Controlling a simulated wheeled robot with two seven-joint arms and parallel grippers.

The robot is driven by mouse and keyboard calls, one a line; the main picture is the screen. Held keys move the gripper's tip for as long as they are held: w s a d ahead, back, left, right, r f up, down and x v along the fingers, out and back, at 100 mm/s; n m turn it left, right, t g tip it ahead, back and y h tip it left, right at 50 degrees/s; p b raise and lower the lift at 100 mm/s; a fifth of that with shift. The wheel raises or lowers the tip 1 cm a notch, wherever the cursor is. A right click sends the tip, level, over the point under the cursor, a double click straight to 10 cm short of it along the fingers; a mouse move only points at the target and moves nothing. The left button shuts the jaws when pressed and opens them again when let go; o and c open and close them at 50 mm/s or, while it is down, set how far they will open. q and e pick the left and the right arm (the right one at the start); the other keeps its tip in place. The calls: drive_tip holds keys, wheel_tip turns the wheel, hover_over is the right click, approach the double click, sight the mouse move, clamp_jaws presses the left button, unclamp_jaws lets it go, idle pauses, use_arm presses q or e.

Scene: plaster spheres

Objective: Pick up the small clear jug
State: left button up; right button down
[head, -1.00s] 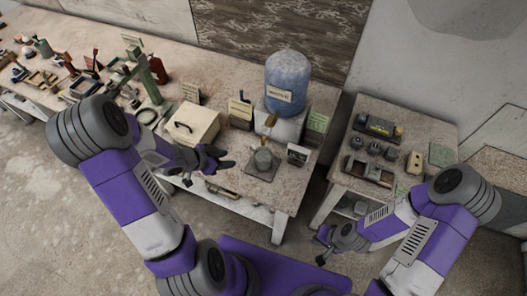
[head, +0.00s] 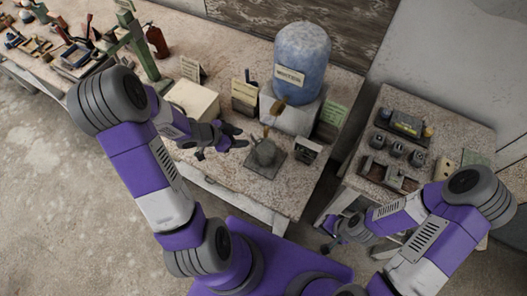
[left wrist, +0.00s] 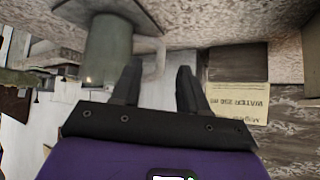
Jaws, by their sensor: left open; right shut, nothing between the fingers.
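The small jug (head: 264,153) looks grey and smoky and stands upright on a dark square pad (head: 255,167) near the bench's front edge, below the big blue water bottle. My left gripper (head: 242,139) is open and empty, just left of the jug and apart from it. In the left wrist view the picture is upside down: the jug (left wrist: 109,50) hangs from the top, left of and beyond the open fingers (left wrist: 158,75). My right gripper (head: 329,234) is low, in the gap before the right-hand table, small and partly hidden in view.
The blue bottle (head: 302,62) sits on a pale stand (head: 292,110) behind the jug. A pale box (head: 193,101) lies behind my left wrist. The right-hand table (head: 450,138) holds several small items.

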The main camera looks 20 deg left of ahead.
sight(261, 148)
use_arm(q)
drive_tip(key=b+x, duration=0.2)
drive_tip(key=x, duration=0.2)
drive_tip(key=shift+w+d+f, duration=0.1)
drive_tip(key=shift+w+f, duration=0.15)
drive_tip(key=shift+w, duration=0.05)
clamp_jaws()
